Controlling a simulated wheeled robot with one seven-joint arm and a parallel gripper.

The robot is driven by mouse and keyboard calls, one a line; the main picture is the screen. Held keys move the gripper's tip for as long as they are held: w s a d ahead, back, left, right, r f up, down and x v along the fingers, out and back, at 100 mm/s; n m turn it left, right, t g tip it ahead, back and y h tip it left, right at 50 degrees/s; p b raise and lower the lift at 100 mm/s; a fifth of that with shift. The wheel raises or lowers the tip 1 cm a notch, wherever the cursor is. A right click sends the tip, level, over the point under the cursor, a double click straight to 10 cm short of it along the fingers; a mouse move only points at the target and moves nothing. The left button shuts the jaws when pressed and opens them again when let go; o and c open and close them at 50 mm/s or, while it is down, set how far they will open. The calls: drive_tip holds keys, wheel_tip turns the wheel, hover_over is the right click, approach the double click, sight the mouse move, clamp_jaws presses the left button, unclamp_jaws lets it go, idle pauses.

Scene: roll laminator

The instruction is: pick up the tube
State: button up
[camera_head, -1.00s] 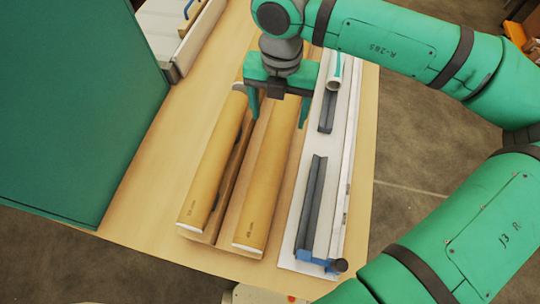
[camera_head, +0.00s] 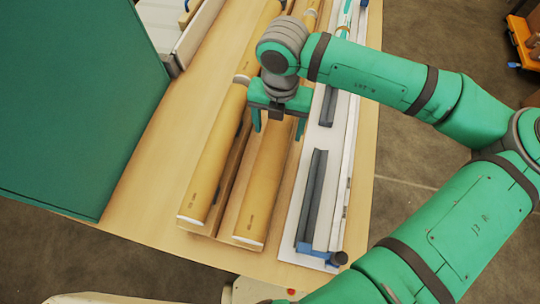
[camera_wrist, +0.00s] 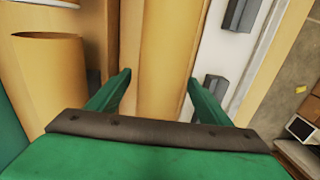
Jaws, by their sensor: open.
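Two long tan tubes lie side by side in a wooden rack (camera_head: 229,195) on the table. The left tube (camera_head: 213,165) and the right tube (camera_head: 264,190) have pale ends toward the front. My gripper (camera_head: 278,132) is open and empty above the far part of the right tube. In the wrist view, my gripper's fingers (camera_wrist: 158,78) point along either side of the right tube (camera_wrist: 158,45). The left tube (camera_wrist: 52,80) is to their left, with its rounded end in view. I cannot tell how high the fingertips are above the right tube.
More tan tubes (camera_head: 262,35) lie farther back. A white tray with dark grey blocks (camera_head: 311,190) and a blue clamp (camera_head: 322,255) runs along the right. A large green panel (camera_head: 75,110) stands at the left. The table's front strip (camera_head: 140,215) is bare.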

drive_tip(key=c, duration=1.3)
drive_tip(key=shift+o, duration=0.2)
drive_tip(key=shift+r, duration=0.15)
